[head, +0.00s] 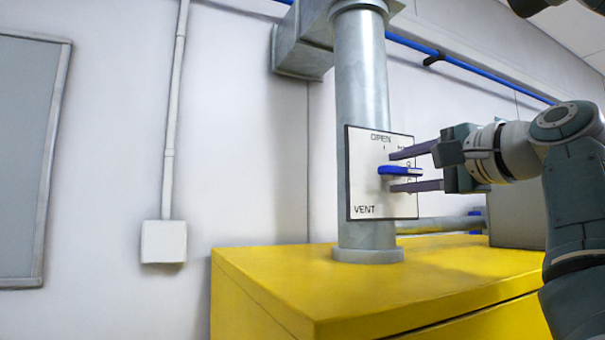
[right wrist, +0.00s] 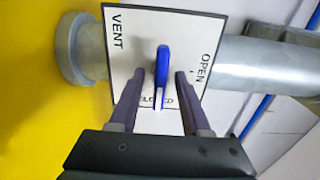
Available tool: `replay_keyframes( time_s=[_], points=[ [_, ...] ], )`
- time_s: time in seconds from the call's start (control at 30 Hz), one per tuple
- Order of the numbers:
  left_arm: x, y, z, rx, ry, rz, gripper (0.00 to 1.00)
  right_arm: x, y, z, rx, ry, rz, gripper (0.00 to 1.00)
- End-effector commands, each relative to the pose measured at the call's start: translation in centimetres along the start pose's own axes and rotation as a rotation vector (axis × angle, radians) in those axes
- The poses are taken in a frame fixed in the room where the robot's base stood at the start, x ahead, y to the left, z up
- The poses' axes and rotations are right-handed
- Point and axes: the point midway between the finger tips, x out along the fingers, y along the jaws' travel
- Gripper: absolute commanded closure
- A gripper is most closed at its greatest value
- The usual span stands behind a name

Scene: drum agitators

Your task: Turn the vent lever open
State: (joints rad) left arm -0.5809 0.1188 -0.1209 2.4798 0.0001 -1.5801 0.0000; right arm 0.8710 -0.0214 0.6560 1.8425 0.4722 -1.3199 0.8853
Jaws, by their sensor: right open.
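The blue vent lever (head: 398,170) sticks out from a white plate (head: 365,195) on the grey vertical pipe. In the head view the lever points right, sideways, with OPEN printed at the plate's top and VENT at its lower left. My right gripper (head: 405,170) is open, with one finger above the lever and one below it. In the right wrist view the lever (right wrist: 161,70) lies between the two fingers (right wrist: 154,95), with gaps on both sides. The lettering at the plate's right side is partly hidden by the lever and fingers. My left gripper is not in view.
The grey pipe (head: 362,90) stands on a yellow cabinet (head: 300,275). A blue pipe (head: 470,65) runs along the wall behind. A grey box (head: 517,212) stands at the right behind my arm. The space left of the plate is clear.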

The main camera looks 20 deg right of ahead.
Motion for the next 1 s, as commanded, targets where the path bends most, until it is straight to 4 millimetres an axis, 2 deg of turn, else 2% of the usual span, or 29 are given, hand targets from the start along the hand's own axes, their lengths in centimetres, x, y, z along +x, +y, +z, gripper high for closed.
replay_keyframes(
  time_s=[0.37, 0.77, 0.8, 1.0],
  points=[
    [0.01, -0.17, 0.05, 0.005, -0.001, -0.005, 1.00, 0.67, -0.03, 0.04, -0.002, 0.000, -0.001, 0.53],
    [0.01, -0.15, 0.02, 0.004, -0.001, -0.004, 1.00, 0.65, -0.01, 0.03, -0.002, 0.000, 0.000, 0.97],
    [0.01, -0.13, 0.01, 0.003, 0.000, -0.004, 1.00, 0.64, -0.02, 0.02, -0.002, 0.000, 0.000, 1.00],
    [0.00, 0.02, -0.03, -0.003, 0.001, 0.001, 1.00, 0.64, -0.01, 0.02, -0.002, 0.000, 0.000, 1.00]
  ],
)
